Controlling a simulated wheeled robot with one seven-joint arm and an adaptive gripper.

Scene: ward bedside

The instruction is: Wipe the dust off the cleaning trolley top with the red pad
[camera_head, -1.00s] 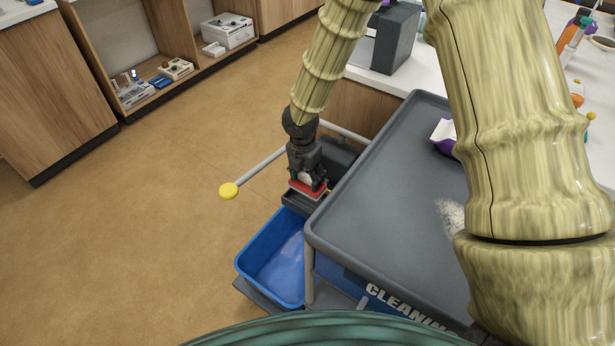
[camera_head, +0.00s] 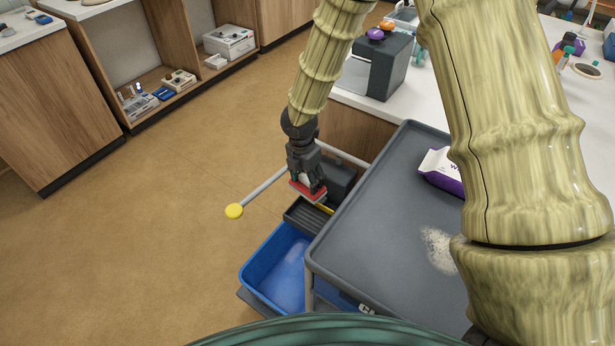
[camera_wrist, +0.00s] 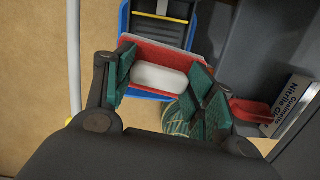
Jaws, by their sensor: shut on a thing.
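My gripper (camera_head: 308,180) is shut on the red pad (camera_head: 307,191), a flat red pad with a pale rounded grip. In the wrist view my gripper (camera_wrist: 160,85) has its fingers on both sides of the pad's white grip, with the red pad (camera_wrist: 130,47) beneath. The pad is held in the air by the far left side of the cleaning trolley top (camera_head: 375,220), apart from that surface. A pale patch of dust (camera_head: 438,250) lies on the grey top, partly hidden behind my arm.
A white and purple wipes pack (camera_head: 441,170) lies on the trolley top. A blue bin (camera_head: 275,268) and a dark grey tray (camera_head: 305,216) sit at the trolley's left end. A counter with a dark box (camera_head: 378,68) stands behind.

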